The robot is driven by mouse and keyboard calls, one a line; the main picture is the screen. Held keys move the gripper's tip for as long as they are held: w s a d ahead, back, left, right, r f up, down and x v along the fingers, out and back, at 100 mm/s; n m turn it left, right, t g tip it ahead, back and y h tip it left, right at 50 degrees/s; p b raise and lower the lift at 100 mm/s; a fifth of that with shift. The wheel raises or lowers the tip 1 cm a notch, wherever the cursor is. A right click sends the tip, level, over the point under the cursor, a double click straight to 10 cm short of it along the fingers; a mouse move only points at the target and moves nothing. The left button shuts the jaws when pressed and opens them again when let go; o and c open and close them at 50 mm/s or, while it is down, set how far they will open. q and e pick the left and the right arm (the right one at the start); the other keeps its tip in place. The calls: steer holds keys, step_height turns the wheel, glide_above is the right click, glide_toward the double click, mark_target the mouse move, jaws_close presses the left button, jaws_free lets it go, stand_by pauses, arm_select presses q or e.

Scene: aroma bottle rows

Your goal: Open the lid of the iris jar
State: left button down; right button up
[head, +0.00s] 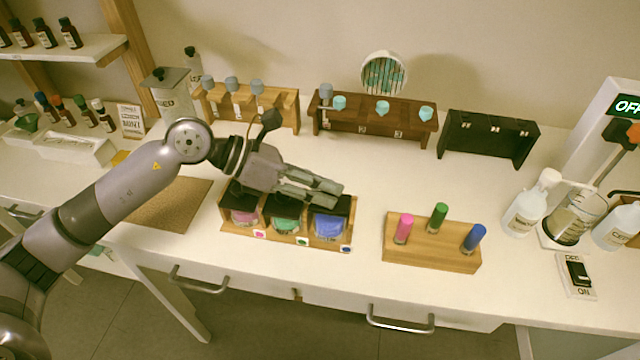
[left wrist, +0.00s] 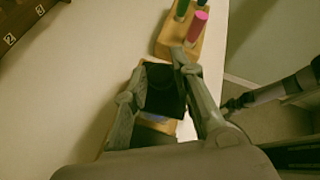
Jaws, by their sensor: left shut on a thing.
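Three jars with black lids stand in a wooden rack (head: 286,240): a pink jar (head: 244,216), a green jar (head: 285,222) and a blue jar (head: 327,226). No name can be read on them, so I cannot confirm which is iris. My left gripper (head: 334,192) reaches over the rack from the left, at the top of the blue jar. In the left wrist view, its fingers (left wrist: 160,72) sit on both sides of a square black lid (left wrist: 163,92) and are shut on it. The gripper partly hides the lids. My right gripper is not in view.
A wooden block (head: 432,252) with pink, green and blue-capped vials stands to the right. Behind are racks, including a dark brown one (head: 350,126) and a black one (head: 487,137). Bottles (head: 532,205) and a beaker stand at far right. The table between is clear.

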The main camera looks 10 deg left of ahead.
arm_select(q)
steer(key=shift+w+r+n+g+p, duration=0.4)
steer(key=shift+w+n+g+p, duration=0.15)
steer(key=shift+w+n+g, duration=0.25)
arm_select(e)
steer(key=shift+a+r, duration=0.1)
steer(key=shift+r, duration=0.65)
